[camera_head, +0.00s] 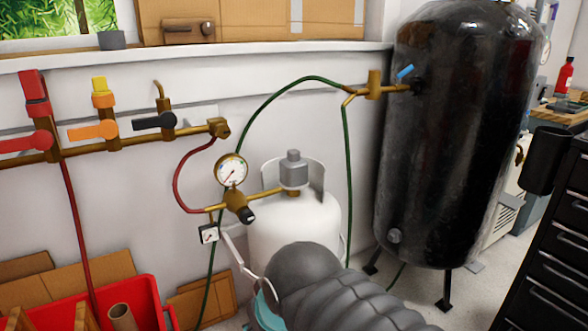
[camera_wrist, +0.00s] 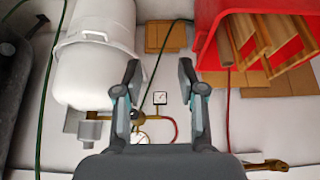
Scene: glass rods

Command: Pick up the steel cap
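Two grey metal pieces could be the steel cap, and I cannot tell which it is. One is a short grey cylinder (camera_head: 112,40) standing on the ledge at upper left in the head view. The other is a grey block-like cap (camera_head: 293,169) on top of the white gas cylinder (camera_head: 295,228); it also shows in the wrist view (camera_wrist: 90,131), at lower left. My gripper (camera_wrist: 160,68) is open, its two fingers well apart with nothing held between them. In the wrist view the gas cylinder stands left of the fingers. My dark arm covers the cylinder's lower front in the head view.
Brass pipes with red, orange and black valves (camera_head: 153,122) run along the wall. Gauges (camera_head: 231,170) and hoses hang beside the gas cylinder. A red crate (camera_wrist: 208,35) holds wooden pieces. A large black tank (camera_head: 455,140) stands at right, near a dark drawer cabinet (camera_head: 555,255).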

